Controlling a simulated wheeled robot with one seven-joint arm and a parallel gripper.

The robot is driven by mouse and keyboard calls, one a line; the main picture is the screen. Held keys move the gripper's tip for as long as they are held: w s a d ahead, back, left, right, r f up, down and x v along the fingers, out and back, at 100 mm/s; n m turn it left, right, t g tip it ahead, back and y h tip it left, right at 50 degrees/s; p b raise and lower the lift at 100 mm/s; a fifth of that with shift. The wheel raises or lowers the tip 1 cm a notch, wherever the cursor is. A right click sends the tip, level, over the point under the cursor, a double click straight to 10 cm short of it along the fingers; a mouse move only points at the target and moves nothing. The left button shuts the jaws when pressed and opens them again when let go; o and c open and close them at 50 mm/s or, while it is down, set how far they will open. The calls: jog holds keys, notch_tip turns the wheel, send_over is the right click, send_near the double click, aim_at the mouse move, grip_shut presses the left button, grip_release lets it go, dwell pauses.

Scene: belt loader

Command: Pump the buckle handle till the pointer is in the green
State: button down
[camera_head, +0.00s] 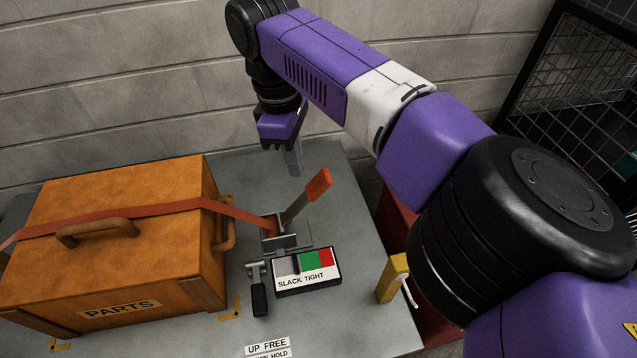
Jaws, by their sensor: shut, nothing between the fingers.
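The buckle handle (318,184) has an orange grip on a grey lever that slants up and right from the metal buckle (280,240). A red strap (150,210) runs from the buckle over the orange PARTS case (120,245). The gauge (307,272) beside the buckle reads SLACK TIGHT, with pale, green and red fields. A thin dark pointer (297,264) appears to stand in the pale field, near the left edge of the green. My gripper (294,165) is shut and empty, pointing down behind and left of the orange grip, apart from it.
A small lever with a black grip (259,299) hangs at the buckle's front, above a label (268,346) reading UP FREE. A yellow post (392,278) stands at the table's right edge. A block wall (120,90) is behind; a mesh panel (570,90) is at right.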

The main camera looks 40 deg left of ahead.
notch_tip(320, 180, up, 2)
jog(key=shift+a+r, duration=0.1)
jog(key=shift+r, duration=0.05)
dwell(1.4)
